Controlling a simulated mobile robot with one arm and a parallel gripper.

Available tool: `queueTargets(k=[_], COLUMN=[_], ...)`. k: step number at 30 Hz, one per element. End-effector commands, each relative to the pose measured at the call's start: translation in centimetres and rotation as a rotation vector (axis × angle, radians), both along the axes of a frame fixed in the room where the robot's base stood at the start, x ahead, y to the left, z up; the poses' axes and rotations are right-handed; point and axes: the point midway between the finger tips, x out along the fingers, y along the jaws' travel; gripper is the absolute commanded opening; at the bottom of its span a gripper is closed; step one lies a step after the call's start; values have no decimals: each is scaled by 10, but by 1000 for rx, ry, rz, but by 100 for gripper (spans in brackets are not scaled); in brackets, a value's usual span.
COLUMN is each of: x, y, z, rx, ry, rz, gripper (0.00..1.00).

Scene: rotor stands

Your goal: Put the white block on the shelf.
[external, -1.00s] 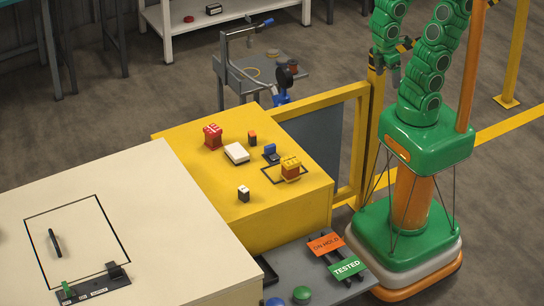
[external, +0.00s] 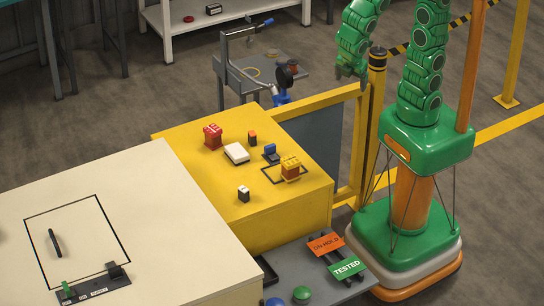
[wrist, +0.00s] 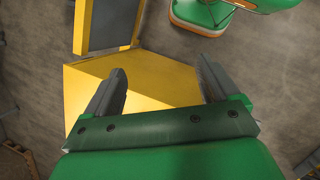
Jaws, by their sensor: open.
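The white block (external: 236,153) lies flat on the yellow table (external: 262,222), between a red block and a small dark-and-orange block. My gripper (external: 351,78) hangs in the air to the right of the yellow table, above its frame, well apart from the white block. In the wrist view my gripper (wrist: 160,92) has its two fingers spread wide with nothing between them. A corner of the yellow table (wrist: 130,85) shows beneath the fingers there. A white shelf unit (external: 225,17) stands at the back of the room; I cannot tell whether it is the task's shelf.
On the yellow table are a red block (external: 212,136), a yellow-orange block (external: 290,168), a blue piece (external: 270,151) and a small black-and-white block (external: 243,193). A yellow-framed panel (external: 316,135) stands beside it. A cream table (external: 150,230) adjoins at left.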

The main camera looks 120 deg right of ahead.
Motion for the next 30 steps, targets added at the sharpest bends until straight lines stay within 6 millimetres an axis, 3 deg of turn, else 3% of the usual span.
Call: queueTargets(k=[14,30], x=[101,211], y=[-13,-21], z=[-27,-74], rx=[-116,-271], ry=[102,229], rz=[284,556], gripper=[88,88])
